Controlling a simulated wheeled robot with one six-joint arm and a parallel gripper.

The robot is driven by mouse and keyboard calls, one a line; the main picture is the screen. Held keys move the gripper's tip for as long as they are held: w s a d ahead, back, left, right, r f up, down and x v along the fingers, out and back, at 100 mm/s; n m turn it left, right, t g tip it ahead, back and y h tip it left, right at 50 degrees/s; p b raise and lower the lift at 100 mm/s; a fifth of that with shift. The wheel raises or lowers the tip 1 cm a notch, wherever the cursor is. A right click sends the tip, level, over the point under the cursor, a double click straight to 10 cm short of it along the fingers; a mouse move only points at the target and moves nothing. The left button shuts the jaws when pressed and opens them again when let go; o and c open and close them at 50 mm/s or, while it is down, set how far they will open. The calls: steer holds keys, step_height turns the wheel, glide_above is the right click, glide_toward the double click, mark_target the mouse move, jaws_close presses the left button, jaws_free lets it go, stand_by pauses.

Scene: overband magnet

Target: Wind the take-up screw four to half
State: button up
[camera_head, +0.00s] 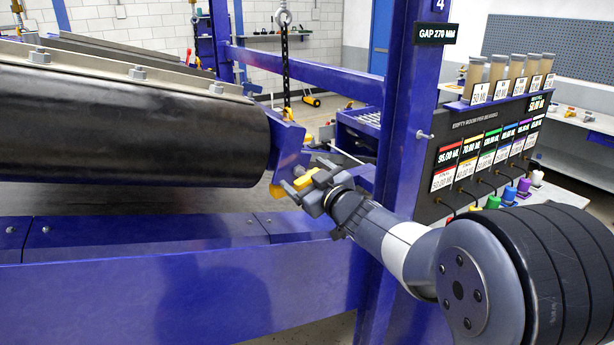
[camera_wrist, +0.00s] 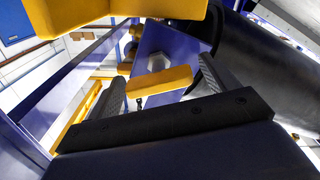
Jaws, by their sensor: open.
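My gripper (camera_head: 304,178) is at the blue bracket (camera_head: 286,143) at the right end of the black roller. In the wrist view my gripper (camera_wrist: 160,72) is open, its two dark fingers apart. Between and beyond them a grey hex head (camera_wrist: 157,62) sits on a blue plate (camera_wrist: 150,40), with a yellow bar (camera_wrist: 160,80) just below it. This may be the take-up screw; I see no number on it. I cannot tell whether the fingers touch the bar. In the head view the gripper hides most of this spot.
The black roller (camera_head: 130,130) fills the left, above a blue beam (camera_head: 180,290). A blue post (camera_head: 408,130) marked 4 stands right of my gripper, with a "GAP 270 MM" sign (camera_head: 436,34). A dark board of coloured labels (camera_head: 485,150) stands beyond it.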

steer(key=shift+c, duration=0.3)
steer(key=c, duration=0.9)
steer(key=shift+r+m+p, duration=0.2)
steer(key=shift+m+p, duration=0.8)
steer(key=shift+p, duration=0.2)
steer(key=shift+d+f+m+p, duration=0.15)
steer(key=shift+m+p, duration=0.3)
steer(key=shift+m, duration=0.45)
steer(key=o, duration=1)
steer(key=shift+c, duration=0.2)
